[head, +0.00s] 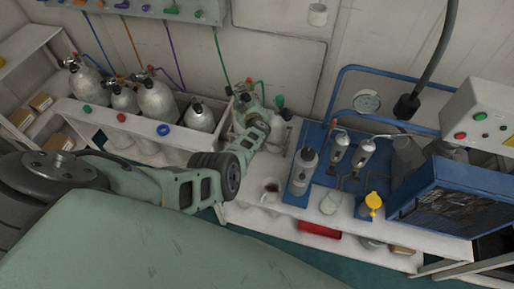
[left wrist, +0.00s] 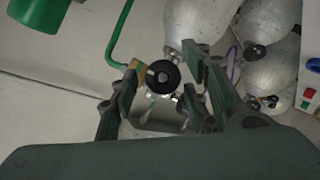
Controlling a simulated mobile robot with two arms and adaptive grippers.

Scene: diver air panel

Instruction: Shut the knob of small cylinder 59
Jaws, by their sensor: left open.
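In the left wrist view a round black knob (left wrist: 163,74) sits on a brass valve (left wrist: 141,75) with a green hose (left wrist: 121,34) joined to it. A grey cylinder (left wrist: 195,18) lies just beyond the knob. My left gripper (left wrist: 163,66) is open, with one finger on each side of the knob; I cannot tell whether either touches it. In the head view my left gripper (head: 248,101) is at the right end of the cylinder rack (head: 133,122), by the green hose (head: 221,57), and hides the valve there. No cylinder number is readable. My right gripper is not in view.
Several grey cylinders (head: 157,101) stand left of my gripper. Another cylinder (head: 282,114) with a green top stands close on its right.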

